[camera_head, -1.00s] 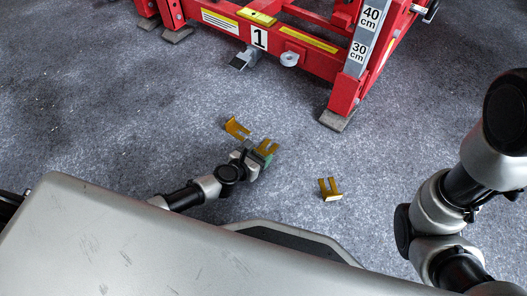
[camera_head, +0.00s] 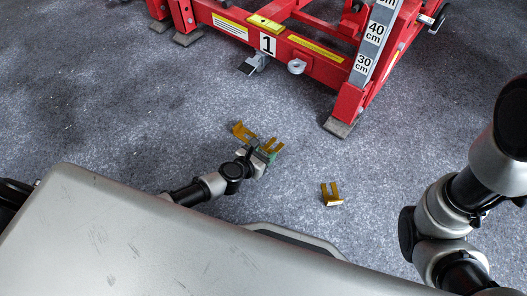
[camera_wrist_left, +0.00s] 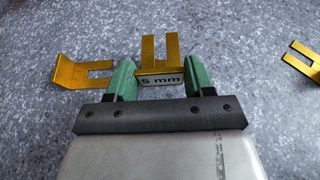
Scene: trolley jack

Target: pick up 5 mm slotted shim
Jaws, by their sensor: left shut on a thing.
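My left gripper (camera_head: 264,156) has its green fingers (camera_wrist_left: 160,82) shut on the 5 mm slotted shim (camera_wrist_left: 160,58), a gold forked plate whose front face reads "5 mm". The held shim also shows in the head view (camera_head: 272,146), with its prongs pointing away from the gripper. I cannot tell whether it is clear of the floor. A second gold shim (camera_head: 243,131) lies just left of the gripper, and it also shows in the left wrist view (camera_wrist_left: 70,73). A third shim (camera_head: 331,199) lies to the right, apart from the gripper. My right gripper is out of view.
A red trolley jack frame (camera_head: 318,62) with a "1" label and a centimetre scale (camera_head: 372,45) stands beyond the shims. Its grey foot (camera_head: 338,127) rests on the carpet. The carpet (camera_head: 420,120) right of the frame is clear.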

